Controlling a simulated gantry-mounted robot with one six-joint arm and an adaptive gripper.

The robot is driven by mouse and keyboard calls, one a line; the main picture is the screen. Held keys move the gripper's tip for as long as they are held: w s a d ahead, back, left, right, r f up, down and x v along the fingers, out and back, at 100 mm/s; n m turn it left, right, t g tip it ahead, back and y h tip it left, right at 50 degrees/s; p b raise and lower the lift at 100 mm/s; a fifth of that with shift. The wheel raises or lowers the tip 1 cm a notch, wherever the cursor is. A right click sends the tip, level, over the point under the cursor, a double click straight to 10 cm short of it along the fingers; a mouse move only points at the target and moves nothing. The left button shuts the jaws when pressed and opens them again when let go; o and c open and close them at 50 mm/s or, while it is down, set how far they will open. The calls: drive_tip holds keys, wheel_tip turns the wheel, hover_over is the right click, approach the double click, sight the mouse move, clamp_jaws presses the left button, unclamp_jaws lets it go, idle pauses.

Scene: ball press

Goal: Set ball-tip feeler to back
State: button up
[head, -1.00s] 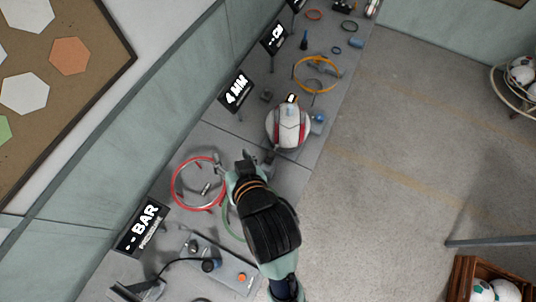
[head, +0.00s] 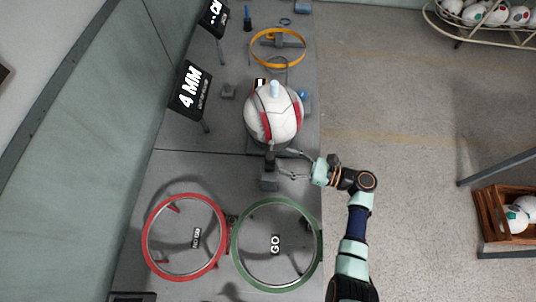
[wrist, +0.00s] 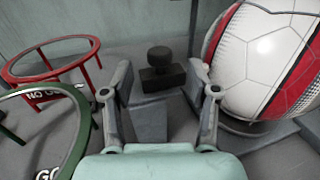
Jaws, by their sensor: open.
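My gripper (head: 287,163) is open beside the lower edge of the red-and-white ball (head: 272,115), its fingers pointing towards the wall. In the wrist view the fingers of my gripper (wrist: 161,85) stand apart with nothing clasped. A dark rounded knob on a low block (wrist: 160,72) shows ahead between the fingertips. A grey block (wrist: 150,125) lies lower, between the fingers. In the head view a grey block (head: 269,183) sits just below the fingertips. A pale blue tip (head: 275,88) shows at the ball's top and a blue knob (head: 305,96) at its right. I cannot tell which part is the ball-tip feeler.
A red ring (head: 147,235) and a green ring (head: 236,250) stand on the bench below my gripper. A yellow ring (head: 278,64) is beyond the ball. A "4 MM" sign (head: 190,89) stands by the wall.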

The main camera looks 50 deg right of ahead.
sight(270, 157)
drive_tip(key=x, duration=0.6)
drive_tip(key=shift+a+b, duration=0.1)
drive_tip(key=shift+b, duration=0.25)
clamp_jaws()
drive_tip(key=shift+a, duration=0.1)
